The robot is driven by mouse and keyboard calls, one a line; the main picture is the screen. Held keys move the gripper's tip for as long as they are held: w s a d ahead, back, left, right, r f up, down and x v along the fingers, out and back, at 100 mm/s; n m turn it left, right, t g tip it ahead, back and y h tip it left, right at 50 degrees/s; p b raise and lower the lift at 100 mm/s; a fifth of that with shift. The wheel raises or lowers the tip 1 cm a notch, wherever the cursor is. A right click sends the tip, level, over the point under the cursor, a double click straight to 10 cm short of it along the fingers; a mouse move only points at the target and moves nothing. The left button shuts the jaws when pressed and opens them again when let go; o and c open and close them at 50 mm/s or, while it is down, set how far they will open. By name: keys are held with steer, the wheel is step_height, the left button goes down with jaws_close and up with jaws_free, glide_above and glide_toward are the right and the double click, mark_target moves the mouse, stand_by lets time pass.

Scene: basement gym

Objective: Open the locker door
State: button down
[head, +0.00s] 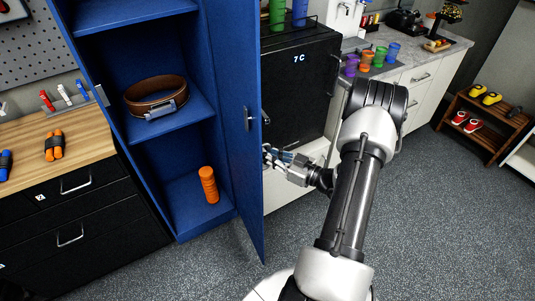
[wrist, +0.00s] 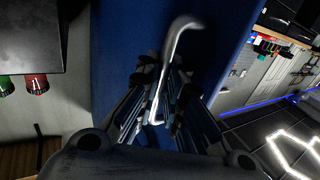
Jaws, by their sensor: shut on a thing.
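The blue locker (head: 112,95) stands left of centre in the head view. Its door (head: 240,175) is swung well open, showing the inside, and its edge faces me. My gripper (head: 272,154) is at the outer face of the door, on its right side. In the wrist view a curved silver handle (wrist: 175,45) runs down the blue door (wrist: 115,50) between the fingers of my gripper (wrist: 160,90). The fingers are shut on the handle. In the head view the door hides most of the handle.
A brown belt (head: 155,95) lies on a locker shelf and an orange cylinder (head: 208,185) stands at the bottom. A black cabinet (head: 300,85) is behind the door's right side. A wood-topped drawer unit (head: 75,205) is at left. The grey floor (head: 440,220) at right is clear.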

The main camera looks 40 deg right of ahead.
steer(key=shift+s+a+f, duration=0.15)
steer(key=shift+f, duration=0.05)
steer(key=c, duration=2.1)
jaws_free()
steer(key=shift+o, duration=0.5)
steer(key=shift+s+r, duration=0.1)
steer(key=shift+s, duration=0.05)
steer(key=shift+d+r, duration=0.1)
steer(key=shift+d, duration=0.1)
steer(key=v, duration=1.1)
steer(key=shift+s, duration=0.4)
steer(key=shift+w+a, duration=0.1)
